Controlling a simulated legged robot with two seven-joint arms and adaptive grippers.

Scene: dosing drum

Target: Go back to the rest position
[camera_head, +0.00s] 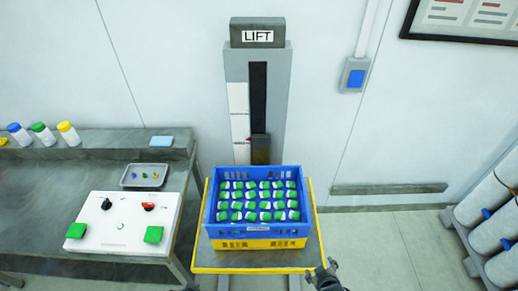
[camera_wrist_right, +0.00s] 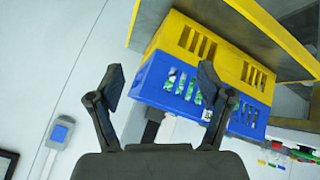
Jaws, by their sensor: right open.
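My right gripper (camera_head: 324,273) shows at the bottom of the head view, beside the right front corner of the lift platform (camera_head: 205,262). In the right wrist view my right gripper (camera_wrist_right: 162,85) has its two fingers spread apart with nothing between them. Beyond the fingers in that view are the blue crate (camera_wrist_right: 154,78) and the yellow crate (camera_wrist_right: 176,38).
The blue crate (camera_head: 257,229) holds several green-capped bottles and sits on the yellow crate (camera_head: 258,244) on the platform. A bench (camera_head: 60,152) with a control panel (camera_head: 126,222) stands left. Floor between platform and cylinders is clear.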

